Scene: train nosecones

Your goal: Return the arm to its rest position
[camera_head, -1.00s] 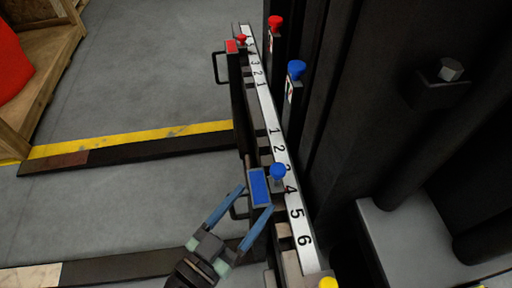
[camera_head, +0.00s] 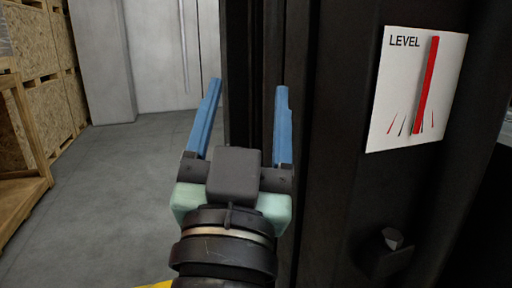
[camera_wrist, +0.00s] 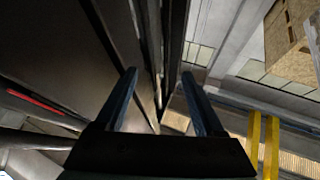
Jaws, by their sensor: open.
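My gripper (camera_head: 244,90) is raised in the middle of the head view, with its two blue fingers pointing up and spread apart. Nothing is between the fingers. In the wrist view the open fingers (camera_wrist: 158,82) also show empty, with a dark structure to the left and the building's upper parts beyond. In the head view the gripper is in front of the left edge of the dark machine (camera_head: 335,200); I cannot tell the gap between them.
A white LEVEL plate (camera_head: 418,90) with a red pointer is on the machine at the right. A dark knob (camera_head: 391,240) is below it. Wooden crates (camera_head: 45,110) stand at the left. Grey floor (camera_head: 120,190) is clear between. Yellow posts (camera_wrist: 270,145) show in the wrist view.

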